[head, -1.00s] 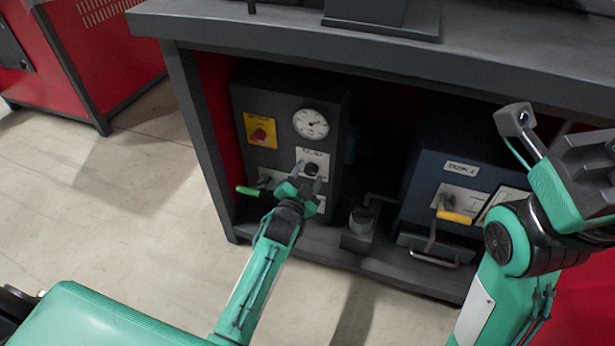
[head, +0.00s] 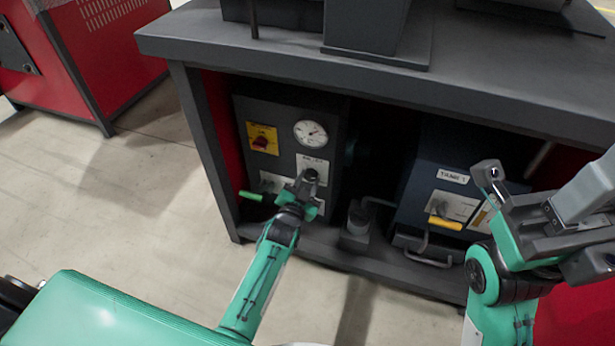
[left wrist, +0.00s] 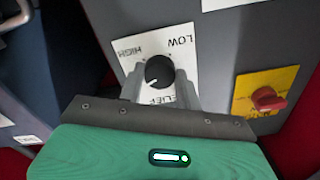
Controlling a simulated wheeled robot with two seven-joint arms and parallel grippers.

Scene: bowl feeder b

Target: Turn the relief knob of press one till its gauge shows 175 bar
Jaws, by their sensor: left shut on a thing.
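The black relief knob (left wrist: 159,71) sits on a white plate (left wrist: 180,42) marked HIGH and LOW in the left wrist view. My left gripper (left wrist: 160,88) is shut on the knob, one finger on each side; in the head view the left gripper (head: 304,184) covers part of it. The round white gauge (head: 310,133) is above the knob on the dark grey press unit (head: 285,108); its reading is too small to make out. My right gripper (head: 530,205) is raised at the right, away from the unit; its jaw opening is unclear.
A red switch on a yellow plate (head: 262,138) is left of the gauge. A green-handled lever (head: 250,196) is at the unit's lower left. A blue unit with a yellow-handled lever (head: 445,223) stands right. The bench top (head: 390,75) overhangs both units.

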